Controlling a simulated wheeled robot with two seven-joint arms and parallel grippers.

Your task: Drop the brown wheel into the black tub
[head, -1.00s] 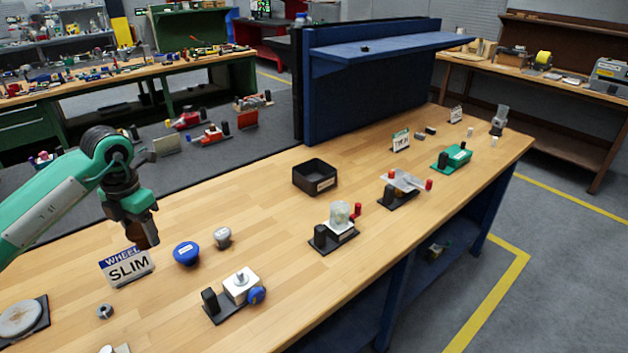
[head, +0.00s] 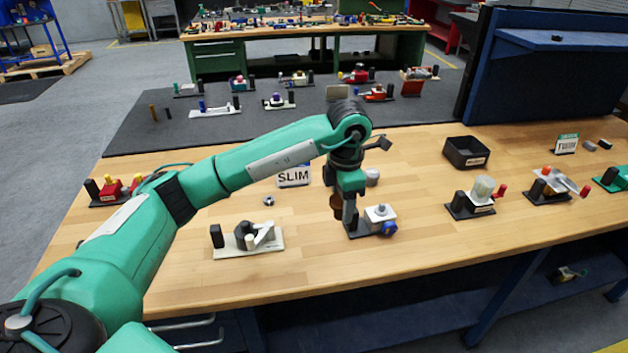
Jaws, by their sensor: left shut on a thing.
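My left gripper (head: 346,212) is shut on the brown wheel (head: 336,206), which shows as a small brown patch at the fingers. The gripper points down in front of and to the right of the SLIM sign, close by the left side of a white valve with a blue wheel in this view. I cannot tell how high the brown wheel is above the bench. The black tub (head: 453,157) stands on the bench farther back and to the right, apart from the gripper. No brown wheel shows in it. My right gripper is not in view.
The white valve with a blue wheel (head: 381,217) and a grey knob (head: 373,177) are near the gripper. The SLIM sign (head: 293,177) is at left.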

